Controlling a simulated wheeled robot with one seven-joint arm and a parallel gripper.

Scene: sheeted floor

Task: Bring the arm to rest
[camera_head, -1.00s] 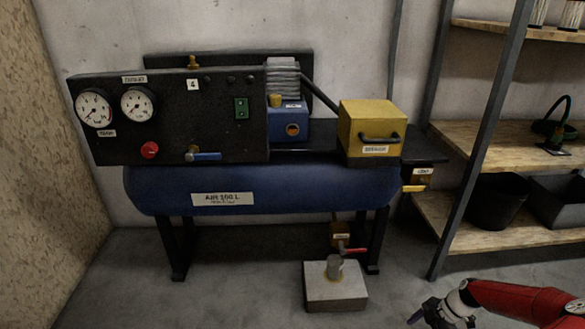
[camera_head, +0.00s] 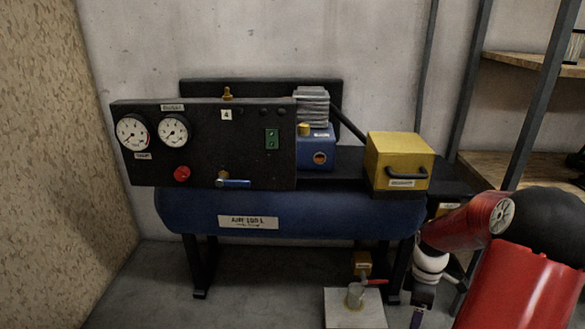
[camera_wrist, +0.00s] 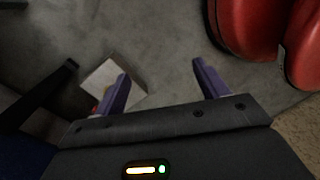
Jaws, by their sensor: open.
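My gripper (camera_wrist: 162,84) is open and empty in the wrist view, with its two purple fingers well apart over bare grey floor. In the head view my red arm is bent at the lower right. Its white wrist hangs down in front of the compressor's right end, and the gripper there is mostly hidden or cut off by the lower edge. The pale block (camera_head: 340,309) with a grey fitting on top stands on the floor left of the gripper. In the wrist view this block (camera_wrist: 133,98) shows partly behind the left finger, and I cannot tell the gap between them.
The blue compressor tank (camera_head: 300,208) stands on black legs against the wall, with a black gauge panel (camera_head: 215,145) and a yellow box (camera_head: 400,158) above. A red-handled valve (camera_head: 366,282) is low beneath it. Wooden shelves (camera_head: 510,170) are at right, a board wall (camera_head: 50,150) at left.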

